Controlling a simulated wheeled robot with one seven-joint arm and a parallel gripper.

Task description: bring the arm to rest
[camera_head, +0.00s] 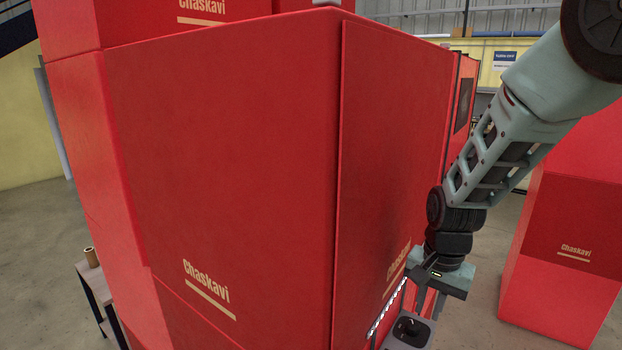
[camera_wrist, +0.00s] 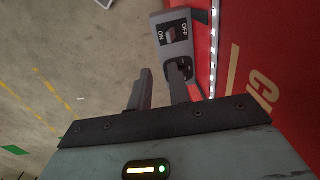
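My gripper (camera_wrist: 159,68) points at the floor beside a red panel. Its two fingers are apart with nothing between them. In the head view my gripper (camera_head: 432,300) hangs at the lower right, next to the red box (camera_head: 220,150). A grey switch box (camera_wrist: 160,22) with ON and OFF labels and a small rocker (camera_wrist: 172,38) sits just past the fingertips. The right fingertip overlaps the lower part of the switch box in the wrist view; I cannot tell whether they touch. The switch box also shows in the head view (camera_head: 411,329), partly cut off.
A lit LED strip (camera_wrist: 214,45) runs along the red panel's edge. Another red box (camera_head: 560,250) stands at the right, with open floor (camera_head: 478,275) between. A small table (camera_head: 98,290) with a brown cup-like object (camera_head: 91,257) is at the lower left.

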